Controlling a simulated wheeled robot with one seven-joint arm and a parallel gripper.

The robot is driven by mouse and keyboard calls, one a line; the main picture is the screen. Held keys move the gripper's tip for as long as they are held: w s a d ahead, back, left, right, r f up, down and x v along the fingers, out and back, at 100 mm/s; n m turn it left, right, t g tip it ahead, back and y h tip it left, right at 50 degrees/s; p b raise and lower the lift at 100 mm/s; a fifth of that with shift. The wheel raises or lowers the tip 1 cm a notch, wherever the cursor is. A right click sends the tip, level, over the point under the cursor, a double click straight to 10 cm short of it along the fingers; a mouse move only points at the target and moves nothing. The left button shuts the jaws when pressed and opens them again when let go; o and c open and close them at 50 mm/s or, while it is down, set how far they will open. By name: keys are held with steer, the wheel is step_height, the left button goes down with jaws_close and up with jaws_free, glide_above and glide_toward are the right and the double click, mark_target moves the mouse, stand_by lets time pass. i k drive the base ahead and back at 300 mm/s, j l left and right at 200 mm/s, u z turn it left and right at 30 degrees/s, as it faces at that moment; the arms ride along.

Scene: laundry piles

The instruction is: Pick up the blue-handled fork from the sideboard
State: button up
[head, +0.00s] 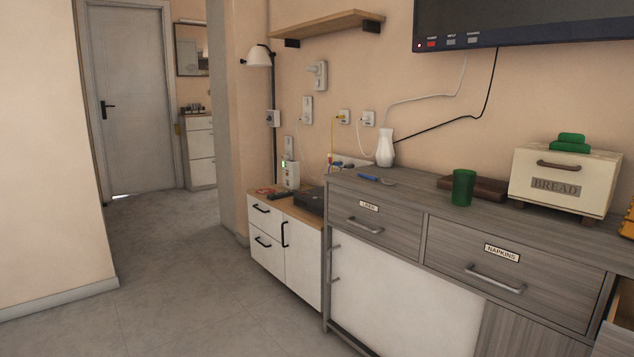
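A small utensil with a blue handle (368,178) lies on top of the grey wooden sideboard (420,186), near its left end. Its pale end points right, toward a spot in front of the white vase; it is too small to tell the tines. My gripper does not show in the head view.
A white vase (385,147) stands behind the utensil. To the right are a green cup (463,187), a dark wooden box (486,188) and a cream bread box (562,181). A lower white cabinet (267,236) adjoins on the left. The floor (190,290) in front is clear.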

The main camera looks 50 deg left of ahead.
mark_target(362, 176)
steer(key=i+j+u, duration=0.1)
steer(key=j+u, duration=0.15)
steer(key=u, duration=0.15)
steer(key=i+j+u, duration=0.15)
steer(key=u, duration=0.25)
steer(key=i+j+u, duration=0.2)
steer(key=u, duration=0.2)
steer(key=i+j+u, duration=0.1)
steer(key=u, duration=0.25)
steer(key=i, duration=0.3)
